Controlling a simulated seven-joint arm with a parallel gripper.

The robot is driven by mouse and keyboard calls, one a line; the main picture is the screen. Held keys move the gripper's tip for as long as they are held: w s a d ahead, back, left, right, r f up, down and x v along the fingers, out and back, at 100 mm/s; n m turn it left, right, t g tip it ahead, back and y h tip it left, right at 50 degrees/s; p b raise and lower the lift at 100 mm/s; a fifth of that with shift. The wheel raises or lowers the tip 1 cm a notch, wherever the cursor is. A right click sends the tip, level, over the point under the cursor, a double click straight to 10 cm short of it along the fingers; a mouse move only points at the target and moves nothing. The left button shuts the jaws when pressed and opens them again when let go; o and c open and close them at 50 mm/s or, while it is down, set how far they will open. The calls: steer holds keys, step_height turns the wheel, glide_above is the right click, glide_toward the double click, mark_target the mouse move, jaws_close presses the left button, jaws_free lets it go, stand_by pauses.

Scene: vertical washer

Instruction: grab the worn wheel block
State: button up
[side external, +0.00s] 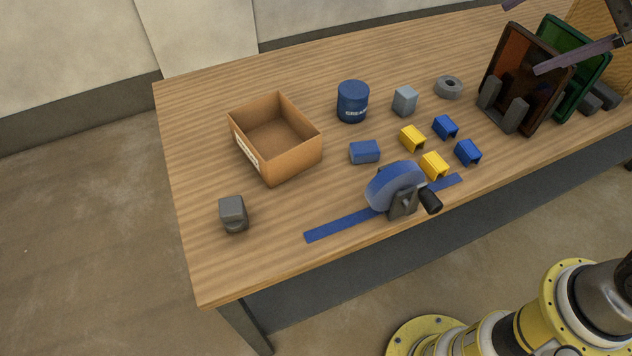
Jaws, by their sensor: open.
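A dark grey block with a rounded lower part (232,213) stands alone near the table's left front edge; it looks like the worn wheel block, though wear is too small to make out. My gripper (521,39) shows only partly at the top right corner, its two long fingers spread apart with nothing between them. It is above the far right of the table, well away from the dark grey block. The rest of the gripper is cut off by the picture edge.
An open cardboard box (275,138) stands behind the block. A blue wheel-shaped device (396,187) sits on a blue strip (337,224). A blue tin (353,101), a light grey block (404,101), a grey ring (448,87), blue and yellow pieces, and upright panels (525,75) stand rightward.

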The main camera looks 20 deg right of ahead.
steer(key=w+a+m+g+y, duration=0.15)
steer(key=w+a+m, duration=0.25)
steer(key=w+a, duration=0.55)
steer(key=m+g, duration=0.1)
steer(key=g, duration=0.4)
glide_above(228, 217)
steer(key=d, duration=0.4)
step_height(228, 217, down, 25)
steer(key=shift+y, duration=0.45)
steer(key=x, duration=0.8)
steer(key=w+x, duration=0.1)
steer(key=x, duration=0.3)
steer(key=shift+d+f, duration=0.25)
steer(key=shift+f, duration=0.1)
steer(key=c, duration=1.4)
